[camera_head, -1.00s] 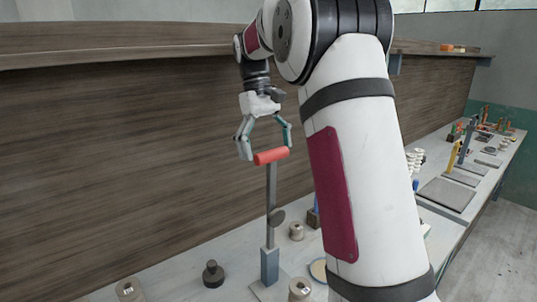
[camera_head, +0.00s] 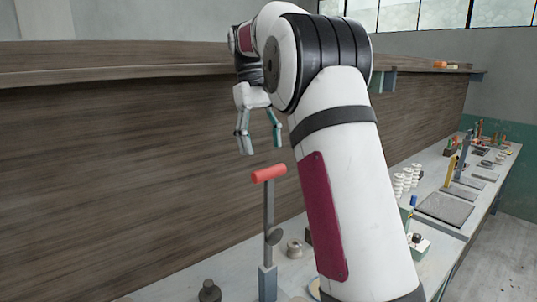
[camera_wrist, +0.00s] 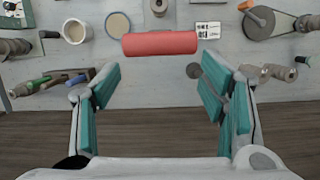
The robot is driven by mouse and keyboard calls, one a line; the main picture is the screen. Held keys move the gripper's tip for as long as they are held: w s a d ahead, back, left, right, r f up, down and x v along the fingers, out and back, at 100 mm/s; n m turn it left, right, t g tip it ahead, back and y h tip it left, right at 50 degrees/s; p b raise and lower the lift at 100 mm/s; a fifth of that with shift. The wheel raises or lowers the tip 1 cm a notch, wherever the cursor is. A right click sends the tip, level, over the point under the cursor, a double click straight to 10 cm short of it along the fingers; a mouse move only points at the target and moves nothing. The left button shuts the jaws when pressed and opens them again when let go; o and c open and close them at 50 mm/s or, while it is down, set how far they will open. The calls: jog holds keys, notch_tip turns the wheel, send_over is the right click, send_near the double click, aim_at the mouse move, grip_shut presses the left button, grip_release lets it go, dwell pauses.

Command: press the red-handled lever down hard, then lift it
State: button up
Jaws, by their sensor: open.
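The red handle (camera_head: 269,173) tops an upright grey lever (camera_head: 268,208) that rises from a blue-grey base (camera_head: 267,283) on the bench. My gripper (camera_head: 261,147) is open and empty, a little above the handle and apart from it. In the wrist view the red handle (camera_wrist: 160,43) lies crosswise beyond the open teal-padded fingers (camera_wrist: 160,90), with nothing between them. The lever's shaft is mostly hidden under the handle in the wrist view.
The bench (camera_head: 184,289) runs along a brown wood wall panel (camera_head: 120,170) under a shelf (camera_head: 120,65). A dark weight (camera_head: 209,291) and a spool (camera_head: 294,249) stand near the lever. More tools and a flat grey plate (camera_head: 445,208) lie farther right.

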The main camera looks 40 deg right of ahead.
jog(key=shift+s+d+r+m, duration=0.2)
jog(key=shift+s+m, duration=0.15)
jog(key=shift+m, duration=0.35)
jog(key=c, duration=0.4)
jog(key=m, duration=0.1)
jog(key=s+m, duration=0.1)
jog(key=r+m+t, duration=0.1)
jog(key=shift+s+d+m, duration=0.25)
jog(key=shift+s+m, duration=0.05)
jog(key=shift+s, duration=0.05)
grip_shut()
jog(key=s+m+t+b, duration=0.1)
jog(key=s+m+t, duration=0.45)
jog(key=m, duration=0.95)
jog(key=s+m+t+b, duration=0.2)
jog(key=s+m, duration=0.7)
jog(key=m, duration=0.6)
jog(key=w+f+p, duration=0.1)
jog(key=w+f, duration=0.6)
jog(key=w, duration=0.1)
jog(key=shift+w+a+f, duration=0.3)
jog(key=shift+w+a, duration=0.05)
